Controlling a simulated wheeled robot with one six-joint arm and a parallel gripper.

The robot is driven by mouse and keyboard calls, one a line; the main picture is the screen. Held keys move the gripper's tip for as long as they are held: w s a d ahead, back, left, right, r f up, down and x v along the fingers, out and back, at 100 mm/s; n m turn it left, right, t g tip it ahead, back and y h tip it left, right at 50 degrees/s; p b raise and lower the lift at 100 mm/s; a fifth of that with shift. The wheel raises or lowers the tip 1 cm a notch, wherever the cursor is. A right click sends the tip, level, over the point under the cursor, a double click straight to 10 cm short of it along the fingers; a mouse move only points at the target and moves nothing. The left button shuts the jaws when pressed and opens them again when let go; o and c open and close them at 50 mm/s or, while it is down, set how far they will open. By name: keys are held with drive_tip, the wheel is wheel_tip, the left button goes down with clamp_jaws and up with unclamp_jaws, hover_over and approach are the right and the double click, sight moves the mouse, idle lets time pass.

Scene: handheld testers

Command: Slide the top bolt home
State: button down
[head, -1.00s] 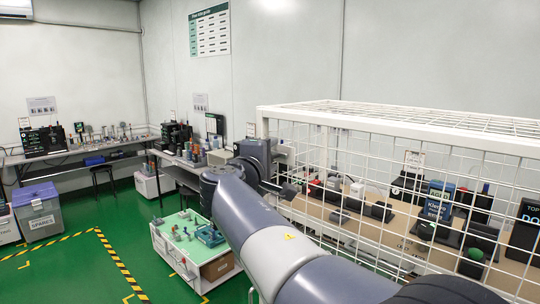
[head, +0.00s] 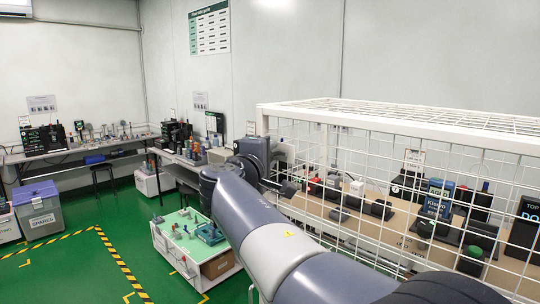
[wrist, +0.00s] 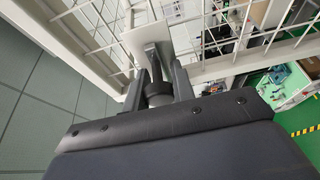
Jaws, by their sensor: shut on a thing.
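In the wrist view my gripper (wrist: 156,80) has its two dark fingers on either side of a short dark round knob (wrist: 157,94), which I take to be the top bolt's handle. The fingers are shut on it. A pale grey plate (wrist: 148,38) stands just beyond the fingertips, by the white cage frame. How far the bolt sits in its keeper cannot be told. In the head view my wrist (head: 254,150) is at the near left end of the white wire cage (head: 325,150), and my arm hides part of it.
Inside the cage, a bench (head: 400,243) carries several dark testers and small blocks. A low cart with a green top (head: 180,232) stands left of my arm. A grey bin with a purple lid (head: 38,212) is at far left. Green floor between them is open.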

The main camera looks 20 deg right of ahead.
drive_tip(key=w, duration=0.1)
drive_tip(key=w+a, duration=0.1)
drive_tip(key=w, duration=0.1)
drive_tip(key=w+a, duration=0.1)
drive_tip(key=shift+w+b, duration=0.35)
drive_tip(key=c, duration=1.2)
unclamp_jaws()
drive_tip(key=shift+w, duration=0.15)
drive_tip(key=b+v, duration=0.3)
drive_tip(key=v, duration=0.8)
drive_tip(key=shift+w, duration=0.1)
